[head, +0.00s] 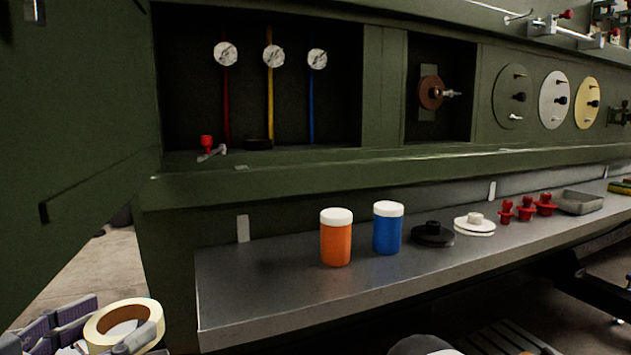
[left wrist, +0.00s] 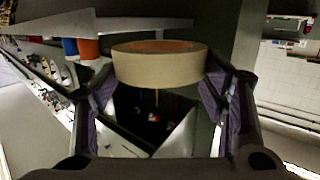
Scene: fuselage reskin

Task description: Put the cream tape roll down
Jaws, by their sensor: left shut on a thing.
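The cream tape roll (head: 98,320) is at the lower left of the head view, left of the shelf and apart from it. My left gripper (head: 108,332) is shut on it, with purple-grey finger pads against its sides. In the left wrist view the tape roll (left wrist: 158,66) sits between the two fingers of my left gripper (left wrist: 157,85). Its brown core shows at the top. The metal shelf (head: 270,297) runs across the head view. My right gripper cannot be made out in either view.
On the shelf stand an orange jar (head: 336,240), a blue jar (head: 388,230), a black disc (head: 432,236), a white disc (head: 474,226), several red knobs (head: 526,210) and a grey tray (head: 578,203). The shelf's left end is clear. A green panel (head: 70,130) stands at left.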

